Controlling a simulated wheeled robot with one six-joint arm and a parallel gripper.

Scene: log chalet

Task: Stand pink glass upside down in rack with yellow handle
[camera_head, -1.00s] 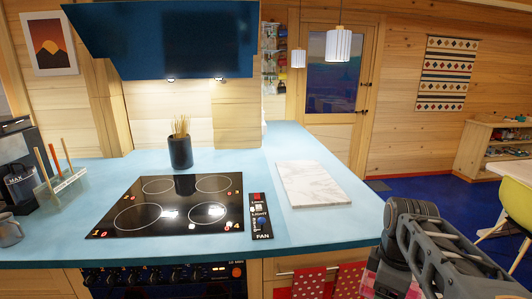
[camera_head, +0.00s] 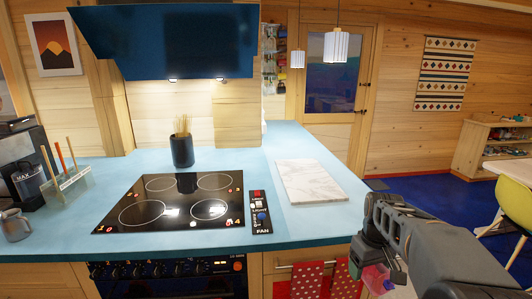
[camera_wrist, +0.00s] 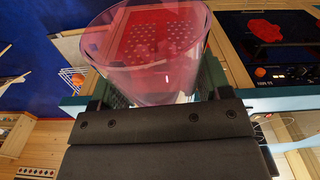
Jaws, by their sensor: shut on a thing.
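The pink glass (camera_wrist: 145,42) is see-through and fills the upper middle of the wrist view. My gripper (camera_wrist: 155,80) is shut on it, with one dark finger on each side. In the head view a bit of the pink glass (camera_head: 376,280) shows below my arm at the bottom right, in front of the counter and below its top. Which way up the glass is I cannot tell for sure. I see no rack with a yellow handle in either view.
The blue counter (camera_head: 300,148) carries a black hob (camera_head: 175,203), a marble board (camera_head: 310,181), a dark pot of sticks (camera_head: 182,150), a clear holder with upright sticks (camera_head: 68,190) and a grey mug (camera_head: 15,226). Red dotted towels (camera_head: 305,280) hang below its front edge.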

